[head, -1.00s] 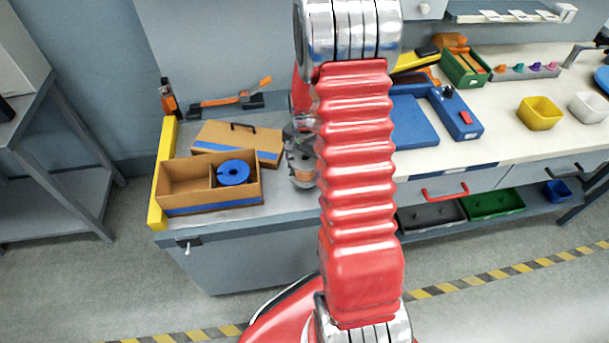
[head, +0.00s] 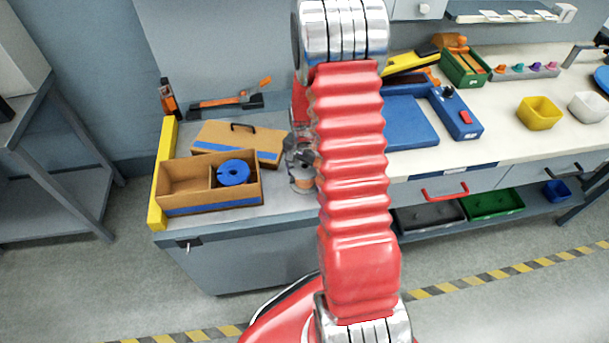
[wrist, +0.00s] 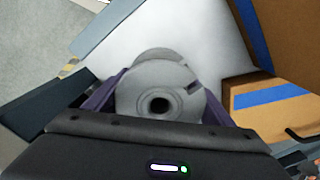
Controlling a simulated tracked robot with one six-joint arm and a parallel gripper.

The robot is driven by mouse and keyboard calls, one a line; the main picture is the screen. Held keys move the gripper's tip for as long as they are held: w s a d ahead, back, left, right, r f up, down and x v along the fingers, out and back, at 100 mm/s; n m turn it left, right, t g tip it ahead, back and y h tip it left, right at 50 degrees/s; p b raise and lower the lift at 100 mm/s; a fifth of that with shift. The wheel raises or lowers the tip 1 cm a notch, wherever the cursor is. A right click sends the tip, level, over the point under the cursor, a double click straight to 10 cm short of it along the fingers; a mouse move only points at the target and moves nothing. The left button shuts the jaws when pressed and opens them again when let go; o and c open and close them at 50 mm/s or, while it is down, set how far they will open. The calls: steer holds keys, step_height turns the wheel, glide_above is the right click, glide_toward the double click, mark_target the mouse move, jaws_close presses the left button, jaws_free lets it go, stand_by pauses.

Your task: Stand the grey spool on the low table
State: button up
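The grey spool (wrist: 150,95) has a round flange with a dark centre hole and a notch. It sits between the two purple fingers of my gripper (wrist: 160,92) in the wrist view, one at each side, apparently shut on the flange. In the head view the grey spool (head: 302,184) with its copper-coloured winding is at the right end of the low table (head: 285,207), partly hidden by my red arm. It looks upright. Whether its bottom touches the table is hard to tell.
An open cardboard box (head: 185,187) holding a blue spool (head: 233,172) stands left on the low table, with its lid (head: 240,140) behind. A yellow bar (head: 161,175) edges the table's left side. A higher workbench (head: 490,128) stands to the right.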

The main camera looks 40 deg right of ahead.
steer(key=o, duration=0.4)
steer(key=shift+r, duration=0.2)
step_height(320, 180, up, 12)
steer(key=shift+f, duration=0.1)
stand_by(0.5)
